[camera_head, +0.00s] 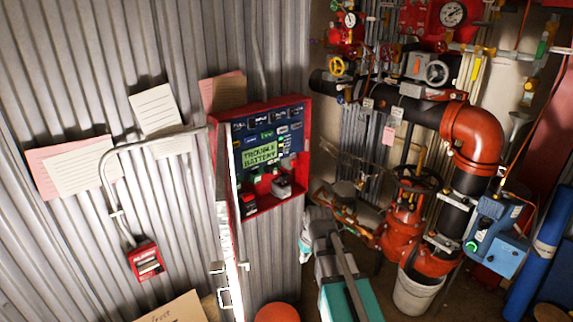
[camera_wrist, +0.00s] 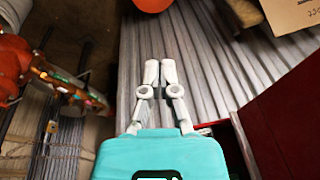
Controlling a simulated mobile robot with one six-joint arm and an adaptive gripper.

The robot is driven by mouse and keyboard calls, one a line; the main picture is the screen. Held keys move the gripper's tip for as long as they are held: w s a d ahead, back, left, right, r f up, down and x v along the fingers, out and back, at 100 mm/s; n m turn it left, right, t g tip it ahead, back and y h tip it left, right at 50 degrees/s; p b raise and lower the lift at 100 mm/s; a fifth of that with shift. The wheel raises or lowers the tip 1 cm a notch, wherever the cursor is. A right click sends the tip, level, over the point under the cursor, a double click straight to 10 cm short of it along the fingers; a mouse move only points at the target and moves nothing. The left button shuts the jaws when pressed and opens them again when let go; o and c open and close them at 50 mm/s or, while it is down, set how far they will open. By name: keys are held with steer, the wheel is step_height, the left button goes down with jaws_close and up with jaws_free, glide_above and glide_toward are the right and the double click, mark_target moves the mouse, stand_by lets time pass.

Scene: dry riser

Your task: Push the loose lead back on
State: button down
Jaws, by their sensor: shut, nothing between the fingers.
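The open red panel (camera_head: 305,150) hangs on the corrugated wall in the head view. Its lit green display (camera_head: 260,154) reads TROUBLE BATTERY. Two small batteries stand in its bottom, a dark one with red (camera_head: 249,204) at left and a greyer one (camera_head: 282,187) at right. Thin leads seem to run above them, but I cannot tell which one is loose. My gripper (camera_wrist: 161,70) shows in the wrist view, its pale fingers together and empty, in front of the corrugated wall. A red surface, apparently part of the panel, lies to its right (camera_wrist: 290,110). My arm stands right of and below the panel in the head view.
Red and black pipework (camera_head: 473,140) with valves and gauges fills the right side. A white bucket (camera_head: 416,292) stands below it. A blue device (camera_head: 497,230) is clamped to the pipe. A small red box (camera_head: 145,260) and paper sheets (camera_head: 82,165) are on the wall at left.

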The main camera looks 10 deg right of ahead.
steer(key=w+d+r+n+t+y+p, duration=0.1)
steer(key=w+r+n+t+p, duration=0.1)
steer(key=w+r+p, duration=0.5)
steer(key=w+d+r+n+t+y+p, duration=0.1)
steer(key=w+d+r+n+t+p, duration=0.1)
steer(key=w+r+p, duration=0.6)
steer(key=w+r+t, duration=0.1)
steer(key=w+r, duration=0.2)
steer(key=w, duration=0.3)
steer(key=w+r, duration=0.3)
steer(key=w, duration=0.4)
steer(key=shift+w+r+t+y, duration=0.15)
steer(key=shift+r+t+y, duration=0.25)
steer(key=shift+f, duration=0.1)
steer(key=b, duration=0.7)
glide_above(283, 175)
steer(key=s+d, duration=0.1)
step_height(283, 175, down, 8)
steer(key=r, duration=0.1)
steer(key=shift+s+f+b, duration=0.2)
steer(key=shift+f+b, duration=0.75)
steer(key=shift+f, duration=0.05)
steer(key=shift+s+f+b, duration=0.15)
steer(key=shift+f+b, duration=0.75)
steer(key=shift+f, duration=0.05)
